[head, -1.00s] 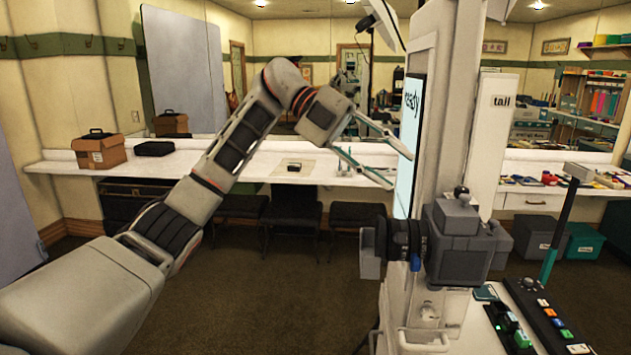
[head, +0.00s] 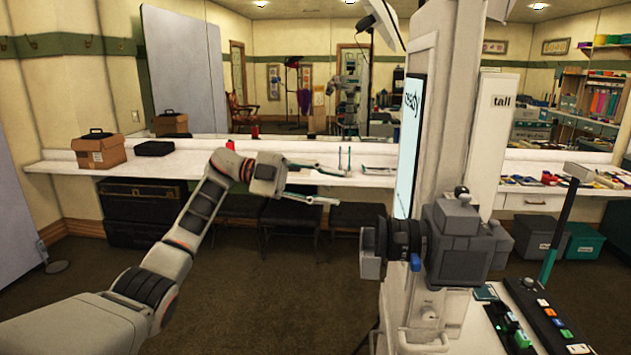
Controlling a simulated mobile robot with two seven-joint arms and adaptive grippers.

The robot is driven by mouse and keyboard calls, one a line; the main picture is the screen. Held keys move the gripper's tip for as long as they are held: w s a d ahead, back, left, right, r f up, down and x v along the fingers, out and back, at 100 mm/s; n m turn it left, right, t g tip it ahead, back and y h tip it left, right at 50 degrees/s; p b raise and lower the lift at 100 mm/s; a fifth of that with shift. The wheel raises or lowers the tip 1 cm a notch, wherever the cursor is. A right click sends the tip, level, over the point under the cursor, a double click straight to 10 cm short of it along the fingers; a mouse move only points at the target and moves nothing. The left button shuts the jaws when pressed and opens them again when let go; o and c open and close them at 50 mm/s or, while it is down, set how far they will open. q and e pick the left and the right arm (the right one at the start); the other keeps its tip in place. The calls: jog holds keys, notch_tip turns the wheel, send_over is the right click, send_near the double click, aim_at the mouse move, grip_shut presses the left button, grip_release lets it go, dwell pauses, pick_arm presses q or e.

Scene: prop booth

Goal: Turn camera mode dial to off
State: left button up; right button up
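The grey camera (head: 460,245) is mounted on the white booth column, with its black lens barrel (head: 400,245) facing left. A small dark knob (head: 461,192) stands on its top; I cannot tell whether it is the mode dial, and no dial marking is readable. My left gripper (head: 341,187) is open and empty, in the air left of the camera and clear of it. Its two thin fingers are spread and point right. My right gripper is not in view.
The booth column with its lit screen (head: 408,150) rises beside the camera. A control panel with colored buttons (head: 550,320) and an upright teal-handled lever (head: 560,230) are at lower right. A long white counter (head: 90,165) runs along the back. Floor at center is open.

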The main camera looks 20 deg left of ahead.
pick_arm(q)
jog(key=w+a+t, duration=0.1)
jog(key=w+a+n+t, duration=0.1)
jog(key=a, duration=0.1)
jog(key=a+t+h, duration=0.1)
jog(key=shift+w+a+f, duration=0.15)
jog(key=shift+w+a, duration=0.05)
jog(key=shift+w, duration=0.2)
jog(key=shift+f, duration=0.1)
jog(key=s+d+f+n+t+y, duration=0.25)
jog(key=f+n+t, duration=0.2)
jog(key=f, duration=0.55)
jog(key=s+d+f+n+t+y, duration=0.25)
jog(key=f+n+t, duration=0.2)
jog(key=f, duration=0.55)
jog(key=s+d+f+n+t+y, duration=0.2)
jog(key=s+f+n+t+y, duration=0.15)
jog(key=f+n, duration=0.45)
jog(key=s+d+f+n+g+y, duration=0.1)
jog(key=s+f+n+g+y, duration=0.2)
jog(key=s+f, duration=1)
jog(key=s+d+f+n+g+y, duration=0.1)
jog(key=s+f+g+y, duration=0.3)
jog(key=s+f, duration=0.9)
jog(key=shift+s+d+n+g, duration=0.3)
jog(key=shift+s+n+g, duration=0.05)
jog(key=shift+s+n, duration=0.5)
